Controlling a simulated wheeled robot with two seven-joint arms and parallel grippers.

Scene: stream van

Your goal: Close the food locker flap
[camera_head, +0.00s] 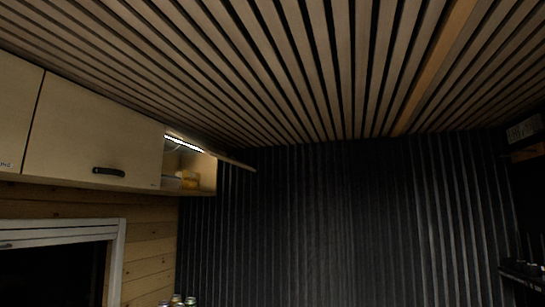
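The food locker (208,178) is the last compartment of the row of wall cabinets at the left. It is open, and its inside is lit by a bright strip under its top. Its flap (238,163) is raised and sticks out to the right, near the slatted ceiling, seen almost edge-on. Some yellowish items (189,181) and a pale container sit inside; their details are too small to tell. Neither of my grippers is in view.
A closed cabinet door (92,132) with a dark handle (108,172) is left of the locker. Below are a framed window (118,255) and several jar tops (178,300). A dark ribbed wall (320,220) fills the back. Dark shelves are at the right edge.

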